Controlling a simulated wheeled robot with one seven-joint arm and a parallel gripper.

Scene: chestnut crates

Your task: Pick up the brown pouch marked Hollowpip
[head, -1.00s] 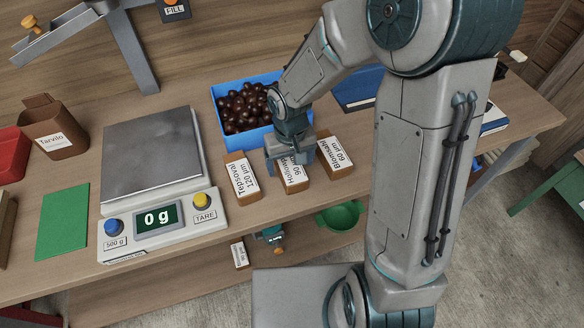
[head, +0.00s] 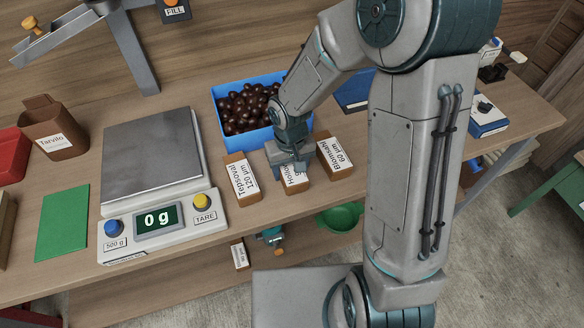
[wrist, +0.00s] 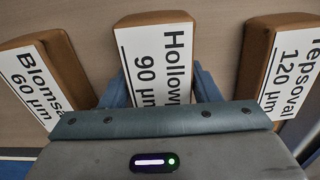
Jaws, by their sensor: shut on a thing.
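The brown Hollowpip pouch (head: 296,185), its white label reading 90 µm, sits between two similar pouches on the bench. My gripper (head: 291,160) is over it from above, with the fingers on either side, shut on it. In the wrist view the pouch (wrist: 152,50) stands between the blue fingers (wrist: 165,88), its label partly cut off by the gripper body. In the head view the gripper hides the pouch's upper part. I cannot tell whether the pouch is clear of the bench.
The Tepsoval pouch (head: 241,180) stands close on the left, the Blomsahl pouch (head: 335,157) close on the right. A blue crate (head: 222,128) of chestnuts is behind. A scale (head: 154,165) reading 0 g stands left, beside a green mat (head: 62,222). The bench's front edge is near.

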